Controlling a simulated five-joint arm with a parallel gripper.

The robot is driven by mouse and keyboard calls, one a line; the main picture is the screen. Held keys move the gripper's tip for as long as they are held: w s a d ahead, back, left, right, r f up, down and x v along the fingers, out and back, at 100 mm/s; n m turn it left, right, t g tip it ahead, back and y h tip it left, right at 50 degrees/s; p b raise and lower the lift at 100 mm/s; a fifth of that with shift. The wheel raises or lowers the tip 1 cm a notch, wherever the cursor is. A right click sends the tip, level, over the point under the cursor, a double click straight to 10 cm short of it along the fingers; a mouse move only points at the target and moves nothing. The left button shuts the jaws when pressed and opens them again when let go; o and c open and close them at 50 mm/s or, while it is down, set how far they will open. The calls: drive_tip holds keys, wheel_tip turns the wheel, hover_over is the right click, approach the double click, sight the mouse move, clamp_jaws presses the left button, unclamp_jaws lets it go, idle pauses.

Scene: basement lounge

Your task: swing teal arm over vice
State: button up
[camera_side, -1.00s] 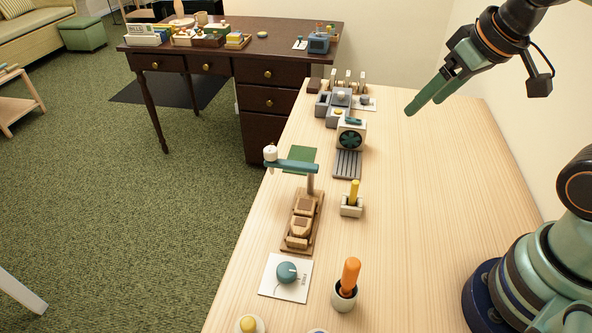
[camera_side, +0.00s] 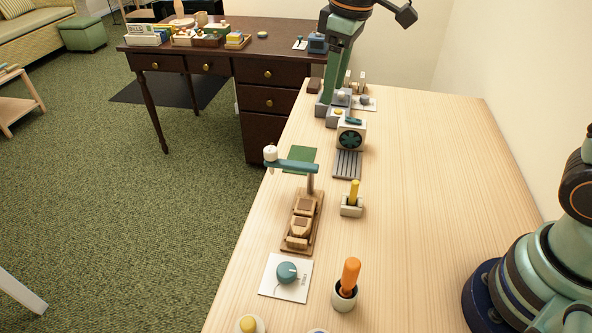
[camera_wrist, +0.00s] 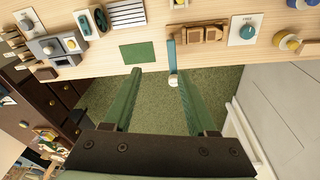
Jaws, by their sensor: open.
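The teal arm (camera_side: 290,165) is a bar on an upright post, with a white knob (camera_side: 270,153) at its free end. It points left, out over the table's left edge, away from the vice. The wooden vice (camera_side: 302,222) stands on a brown base in front of the post. In the wrist view the teal arm (camera_wrist: 171,56) and its white knob (camera_wrist: 173,80) show near the right fingertip, with the vice (camera_wrist: 203,34) to the right. My gripper (camera_side: 335,98) is at the table's far end, well beyond the teal arm. Its two green fingers (camera_wrist: 160,72) are apart and empty.
A green mat (camera_side: 300,158) lies beside the teal arm. Close by are a fan box (camera_side: 351,135), a grey slotted plate (camera_side: 346,165) and a yellow peg in a holder (camera_side: 352,199). A teal dial (camera_side: 287,272) and an orange handle (camera_side: 349,272) are nearer.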

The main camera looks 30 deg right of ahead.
sight(296, 163)
drive_tip(key=w+a+f+n+g, duration=0.2)
drive_tip(key=w+a+f+n, duration=0.15)
drive_tip(key=a+f, duration=0.2)
drive_tip(key=shift+m, duration=0.45)
wheel_tip(296, 163, down, 12)
drive_tip(key=shift+w+r, duration=0.15)
clamp_jaws()
drive_tip(key=shift+r, duration=0.1)
idle(1.1)
